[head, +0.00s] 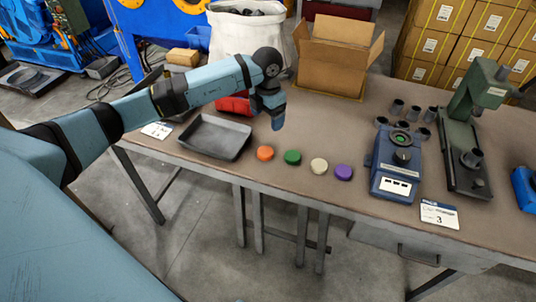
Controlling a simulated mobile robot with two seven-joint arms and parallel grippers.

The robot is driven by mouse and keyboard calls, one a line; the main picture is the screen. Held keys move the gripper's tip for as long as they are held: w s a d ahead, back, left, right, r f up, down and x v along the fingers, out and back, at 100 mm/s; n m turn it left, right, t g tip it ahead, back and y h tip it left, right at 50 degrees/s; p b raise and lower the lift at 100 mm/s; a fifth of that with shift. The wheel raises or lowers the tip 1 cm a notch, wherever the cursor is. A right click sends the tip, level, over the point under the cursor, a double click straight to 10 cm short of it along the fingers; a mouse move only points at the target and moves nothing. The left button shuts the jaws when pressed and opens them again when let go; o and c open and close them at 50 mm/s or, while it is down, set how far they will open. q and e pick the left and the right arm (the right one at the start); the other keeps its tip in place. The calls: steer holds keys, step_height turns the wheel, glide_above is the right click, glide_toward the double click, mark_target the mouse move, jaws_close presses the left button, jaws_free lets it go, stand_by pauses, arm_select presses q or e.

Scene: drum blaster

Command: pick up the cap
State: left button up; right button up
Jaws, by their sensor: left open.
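Small round caps lie in a row near the table's front edge in the head view: an orange cap (265,153), a green cap (292,157), a cream cap (319,166) and a purple cap (343,172). Which one the task means, I cannot tell. My left gripper (277,122) points down above the table, behind and slightly right of the orange cap. It is open and apart from the caps, with nothing seen in it. My right gripper is out of view.
A grey tray (214,137) and a red bin (234,104) are left of the caps. An open cardboard box (331,67) stands behind. A blue device (396,165), several dark cylinders and a green press (466,150) stand to the right. Table space (330,125) behind the caps is clear.

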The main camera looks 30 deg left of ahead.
mark_target(267, 150)
arm_select(q)
step_height(267, 150, down, 13)
steer(key=shift+s+f, duration=0.1)
steer(key=shift+f, duration=0.1)
steer(key=c, duration=1)
